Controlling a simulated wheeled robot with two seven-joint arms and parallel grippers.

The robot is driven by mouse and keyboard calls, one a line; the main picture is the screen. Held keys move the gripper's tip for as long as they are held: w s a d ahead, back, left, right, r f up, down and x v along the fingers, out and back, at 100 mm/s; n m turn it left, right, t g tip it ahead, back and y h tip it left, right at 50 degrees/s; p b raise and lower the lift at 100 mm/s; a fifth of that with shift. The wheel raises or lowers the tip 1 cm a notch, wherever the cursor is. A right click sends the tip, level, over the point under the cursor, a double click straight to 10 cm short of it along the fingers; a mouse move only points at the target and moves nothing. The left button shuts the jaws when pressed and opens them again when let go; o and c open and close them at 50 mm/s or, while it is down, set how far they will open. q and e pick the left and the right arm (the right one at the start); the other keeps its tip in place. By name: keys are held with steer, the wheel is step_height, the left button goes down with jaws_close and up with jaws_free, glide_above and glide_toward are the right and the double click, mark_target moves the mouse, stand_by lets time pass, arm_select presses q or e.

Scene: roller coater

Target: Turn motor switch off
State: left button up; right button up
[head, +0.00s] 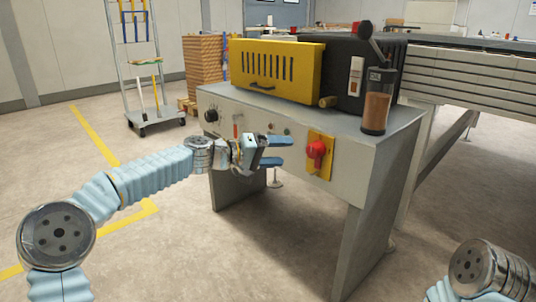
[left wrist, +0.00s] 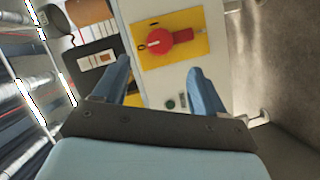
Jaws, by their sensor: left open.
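A red rotary switch (head: 316,152) on a yellow plate (head: 326,171) sits on the front panel of the grey machine (head: 345,184). In the left wrist view the red switch (left wrist: 160,41) is ahead, just beyond the fingertips, on its yellow plate (left wrist: 198,22). My left gripper (head: 282,151) is open and empty, in front of the panel and left of the red switch, apart from it. Its two blue fingers (left wrist: 159,72) are spread wide. A white switch box (head: 355,76) with a reddish part is on the black housing. No label tells which one is the motor switch. My right gripper is out of view.
A black knob (head: 211,115) and small buttons (head: 287,129) sit further left on the panel. On top are a yellow slotted cover (head: 276,70), a black housing (head: 336,62) and a brown-filled container (head: 377,102). Floor before the machine is clear.

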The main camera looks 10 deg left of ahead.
arm_select(q)
steer(key=shift+v, duration=1.7)
step_height(320, 180, down, 17)
steer(key=s+d+n+g+y, duration=0.1)
steer(key=d+y, duration=0.1)
steer(key=y, duration=0.1)
steer(key=s+f+g+y, duration=0.1)
steer(key=s+f+y, duration=0.1)
steer(key=s+f, duration=0.45)
steer(key=s+a+f+g+y, duration=0.1)
steer(key=s+f+g, duration=0.15)
steer(key=f, duration=0.75)
steer(key=s+f+y, duration=0.2)
steer(key=s+f, duration=0.3)
steer(key=f, duration=0.4)
steer(key=s+a+f+g+y, duration=0.1)
steer(key=s+a+f, duration=0.1)
steer(key=s+f, duration=0.5)
steer(key=s+a+f+g+y, duration=0.1)
steer(key=s+a+f+g, duration=0.15)
steer(key=s, duration=0.85)
step_height(320, 180, up, 15)
steer(key=s+p, duration=0.2)
steer(key=p, duration=1.3)
steer(key=shift+d+m+t+p, duration=0.3)
steer(key=shift+d+p, duration=0.1)
steer(key=shift+d, duration=0.05)
